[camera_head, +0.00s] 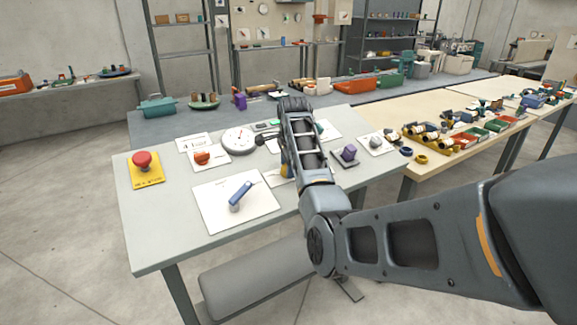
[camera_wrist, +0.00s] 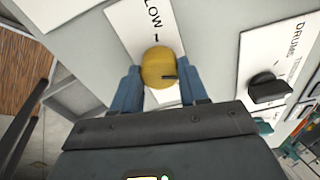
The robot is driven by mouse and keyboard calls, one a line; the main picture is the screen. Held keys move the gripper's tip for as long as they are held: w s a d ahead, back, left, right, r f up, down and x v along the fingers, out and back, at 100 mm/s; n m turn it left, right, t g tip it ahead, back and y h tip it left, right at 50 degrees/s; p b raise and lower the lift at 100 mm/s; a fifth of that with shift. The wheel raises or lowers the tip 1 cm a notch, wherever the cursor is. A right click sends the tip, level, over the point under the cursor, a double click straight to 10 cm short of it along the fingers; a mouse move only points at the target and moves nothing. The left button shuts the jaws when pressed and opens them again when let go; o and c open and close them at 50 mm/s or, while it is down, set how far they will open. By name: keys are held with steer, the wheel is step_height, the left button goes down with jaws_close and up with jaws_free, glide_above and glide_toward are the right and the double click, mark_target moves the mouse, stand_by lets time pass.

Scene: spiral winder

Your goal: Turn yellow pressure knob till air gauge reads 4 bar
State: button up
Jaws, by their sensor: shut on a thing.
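The yellow pressure knob (camera_wrist: 157,62) is round and sits on a white card (camera_wrist: 128,22) marked "LOW" in the wrist view. A short dark line on the knob lies at its right side. My gripper (camera_wrist: 159,74) has its two blue-grey fingers on either side of the knob, shut on it. The air gauge (camera_head: 238,140) is a round white dial in the head view. Its reading is too small to make out. A card (camera_head: 196,142) reading "4 bar" lies left of the gauge.
A black knob (camera_wrist: 268,88) is right of the yellow knob in the wrist view.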

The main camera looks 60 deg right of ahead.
stand_by(0.3)
steer(key=o, duration=1.1)
steer(key=shift+c, duration=0.2)
steer(key=b+v, duration=0.1)
steer(key=v, duration=0.7)
steer(key=shift+f, duration=0.1)
